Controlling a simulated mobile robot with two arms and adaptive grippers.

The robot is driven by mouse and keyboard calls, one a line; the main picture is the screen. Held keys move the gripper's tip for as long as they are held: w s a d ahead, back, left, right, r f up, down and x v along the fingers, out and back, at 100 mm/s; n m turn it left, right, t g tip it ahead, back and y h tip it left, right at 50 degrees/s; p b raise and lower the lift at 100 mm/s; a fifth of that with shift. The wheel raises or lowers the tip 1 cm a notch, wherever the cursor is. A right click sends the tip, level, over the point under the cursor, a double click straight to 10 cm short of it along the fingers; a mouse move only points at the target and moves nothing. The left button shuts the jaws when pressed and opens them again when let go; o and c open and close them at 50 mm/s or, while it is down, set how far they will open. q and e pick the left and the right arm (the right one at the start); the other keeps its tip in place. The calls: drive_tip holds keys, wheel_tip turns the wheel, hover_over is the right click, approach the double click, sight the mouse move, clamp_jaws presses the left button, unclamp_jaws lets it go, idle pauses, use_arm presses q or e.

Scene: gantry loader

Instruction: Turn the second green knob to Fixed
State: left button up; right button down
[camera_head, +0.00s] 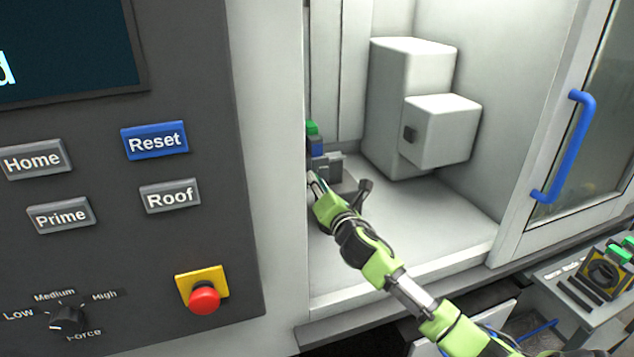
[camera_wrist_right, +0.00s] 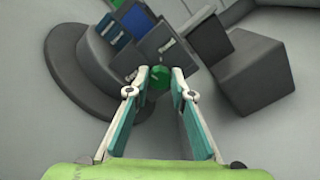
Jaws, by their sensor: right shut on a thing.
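In the right wrist view, a small green knob (camera_wrist_right: 158,77) sits on the near face of a grey block fixture (camera_wrist_right: 165,45). My right gripper (camera_wrist_right: 160,74) has its two fingertips on either side of the knob, shut on it. In the head view, my right gripper (camera_head: 316,181) reaches into the open machine beside the grey fixture (camera_head: 328,163). The knob in its fingers cannot be made out there. A green piece (camera_head: 312,128) shows above a blue piece (camera_head: 316,145) at the fixture's back. No "Fixed" label is readable. My left gripper is out of view.
The panel at left has Home, Prime, Reset (camera_head: 155,140) and Roof buttons, a Force dial (camera_head: 67,318) and a red emergency button (camera_head: 204,298). A white boxy unit (camera_head: 410,105) stands inside. The blue-handled door (camera_head: 568,148) is at right. The chamber floor is mostly clear.

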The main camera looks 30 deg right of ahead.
drive_tip(key=m+p, duration=0.1)
drive_tip(key=m, duration=1)
drive_tip(key=shift+p, duration=0.3)
drive_tip(key=shift+f, duration=0.1)
drive_tip(key=c, duration=1.8)
unclamp_jaws()
drive_tip(key=shift+d, duration=0.1)
drive_tip(key=v, duration=1.2)
